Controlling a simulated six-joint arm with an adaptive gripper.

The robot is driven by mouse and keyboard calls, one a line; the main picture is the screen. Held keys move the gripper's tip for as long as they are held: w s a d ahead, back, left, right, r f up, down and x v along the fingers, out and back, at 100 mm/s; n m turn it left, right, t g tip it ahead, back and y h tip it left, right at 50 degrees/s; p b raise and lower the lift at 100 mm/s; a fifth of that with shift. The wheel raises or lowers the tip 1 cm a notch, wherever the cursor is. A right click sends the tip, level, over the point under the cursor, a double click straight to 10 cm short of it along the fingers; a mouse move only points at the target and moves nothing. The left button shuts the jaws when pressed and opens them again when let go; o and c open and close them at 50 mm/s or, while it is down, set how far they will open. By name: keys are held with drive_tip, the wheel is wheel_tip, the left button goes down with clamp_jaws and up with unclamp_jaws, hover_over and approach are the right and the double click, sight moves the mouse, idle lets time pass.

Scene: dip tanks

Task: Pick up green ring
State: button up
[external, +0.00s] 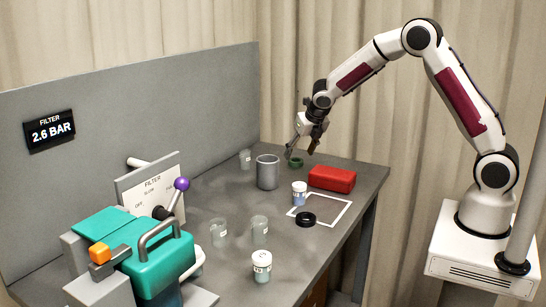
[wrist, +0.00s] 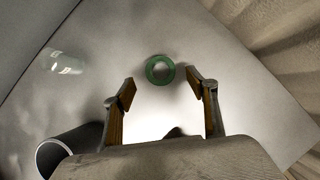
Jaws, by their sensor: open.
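The green ring (external: 295,162) lies flat near the table's far corner in the external view. In the wrist view the green ring (wrist: 160,70) lies just beyond my fingertips, roughly centred between them. My gripper (external: 301,154) is above the table close to the ring, pointing down. In the wrist view my gripper (wrist: 161,88) is open, with a finger on each side and nothing between them. The ring is apart from both fingers.
A red box (external: 332,178) lies to the right. Jars, a black ring (external: 306,219) and a green filter machine (external: 150,260) are farther forward.

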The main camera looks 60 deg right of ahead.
drive_tip(key=shift+x, duration=1.95)
drive_tip(key=shift+r, duration=0.1)
drive_tip(key=c, duration=1.2)
